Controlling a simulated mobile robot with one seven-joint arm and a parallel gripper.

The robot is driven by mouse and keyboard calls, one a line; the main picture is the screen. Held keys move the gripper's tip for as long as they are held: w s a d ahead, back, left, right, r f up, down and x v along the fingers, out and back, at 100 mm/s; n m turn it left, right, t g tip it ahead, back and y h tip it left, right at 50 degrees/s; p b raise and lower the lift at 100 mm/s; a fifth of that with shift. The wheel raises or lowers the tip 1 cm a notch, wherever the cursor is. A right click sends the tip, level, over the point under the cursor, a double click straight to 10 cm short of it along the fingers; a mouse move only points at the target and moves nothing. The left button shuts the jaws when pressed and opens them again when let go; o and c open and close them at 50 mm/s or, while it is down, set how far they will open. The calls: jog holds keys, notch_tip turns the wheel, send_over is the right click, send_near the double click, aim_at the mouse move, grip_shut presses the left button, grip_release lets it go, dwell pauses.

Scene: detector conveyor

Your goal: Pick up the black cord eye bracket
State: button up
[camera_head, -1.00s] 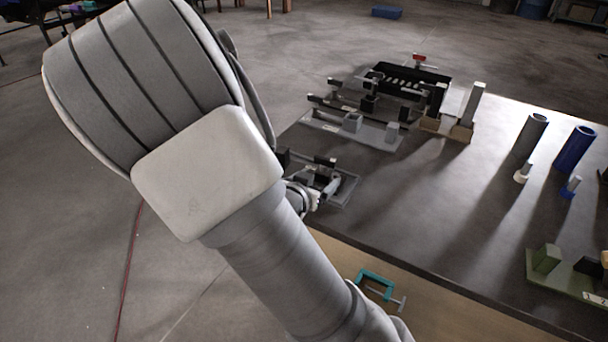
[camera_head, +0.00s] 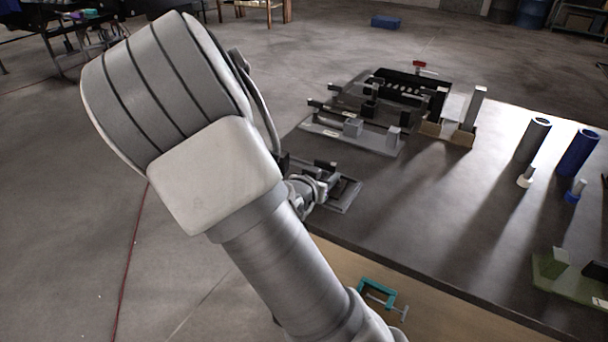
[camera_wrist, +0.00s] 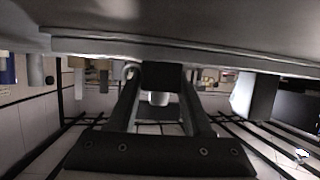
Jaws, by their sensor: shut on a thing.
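In the wrist view a dark block, which looks like the black cord eye bracket (camera_wrist: 162,74), sits between the fingertips of my gripper (camera_wrist: 160,84). The fingers are shut on it. A pale rounded piece shows just below it in that view. In the head view my arm hides most of the gripper. Its wrist end is at the near left edge of the dark table (camera_head: 440,225), beside a grey flat fixture (camera_head: 346,196). The bracket itself cannot be made out in the head view.
Grey and black fixtures (camera_head: 378,143) stand along the table's far left side. A grey cylinder (camera_head: 532,140) and a blue cylinder (camera_head: 577,153) stand at the right. A green bracket (camera_head: 553,264) is at the near right. A teal clamp (camera_head: 378,290) lies on the lower wooden surface.

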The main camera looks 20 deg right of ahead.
grip_shut()
jog(key=shift+r, duration=0.2)
